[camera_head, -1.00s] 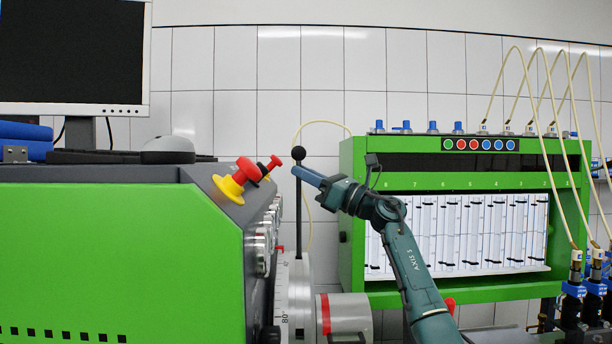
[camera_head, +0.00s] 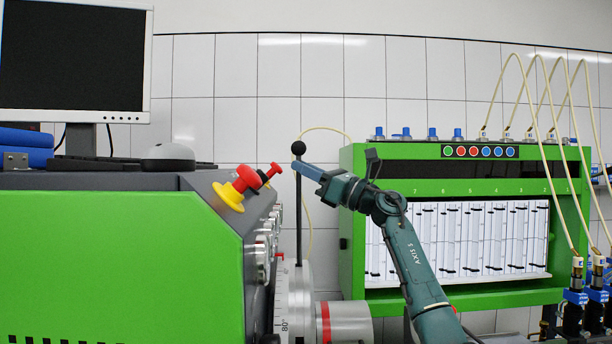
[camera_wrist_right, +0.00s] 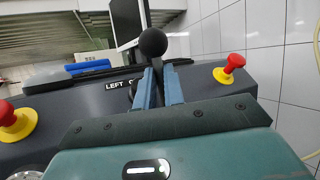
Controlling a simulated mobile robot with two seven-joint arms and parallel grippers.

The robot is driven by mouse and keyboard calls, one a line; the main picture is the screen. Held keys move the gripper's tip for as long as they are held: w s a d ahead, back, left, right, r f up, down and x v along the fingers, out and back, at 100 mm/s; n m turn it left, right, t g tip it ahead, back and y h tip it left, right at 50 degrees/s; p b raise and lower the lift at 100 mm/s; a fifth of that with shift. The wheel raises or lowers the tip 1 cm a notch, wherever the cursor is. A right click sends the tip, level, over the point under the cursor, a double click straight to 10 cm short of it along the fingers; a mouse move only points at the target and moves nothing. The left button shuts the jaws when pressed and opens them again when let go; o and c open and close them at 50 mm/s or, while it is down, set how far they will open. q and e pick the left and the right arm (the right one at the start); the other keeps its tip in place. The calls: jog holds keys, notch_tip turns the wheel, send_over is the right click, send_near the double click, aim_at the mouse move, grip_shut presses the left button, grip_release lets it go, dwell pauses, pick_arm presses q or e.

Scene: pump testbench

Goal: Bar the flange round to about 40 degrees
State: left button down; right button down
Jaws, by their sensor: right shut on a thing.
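A slim dark bar (camera_head: 298,215) with a black ball knob (camera_head: 298,148) stands nearly upright from the pale graduated flange (camera_head: 295,300). The flange shows an 80 mark low on its rim; its lower part is cut off by the frame. My right gripper (camera_head: 300,167) is shut on the bar just below the knob. In the right wrist view the blue fingers (camera_wrist_right: 159,88) lie on both sides of the bar, with the knob (camera_wrist_right: 153,43) above them. My left gripper is not in view.
The green bench housing (camera_head: 110,255) is at the left, with red-and-yellow stop buttons (camera_head: 235,187) close to the bar. A grey cylinder with a red band (camera_head: 347,322) sits right of the flange. A green cabinet with glass tubes (camera_head: 455,235) stands behind my right arm.

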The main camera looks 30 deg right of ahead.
jog(key=shift+s+a+r, duration=0.1)
jog(key=shift+r, duration=1.85)
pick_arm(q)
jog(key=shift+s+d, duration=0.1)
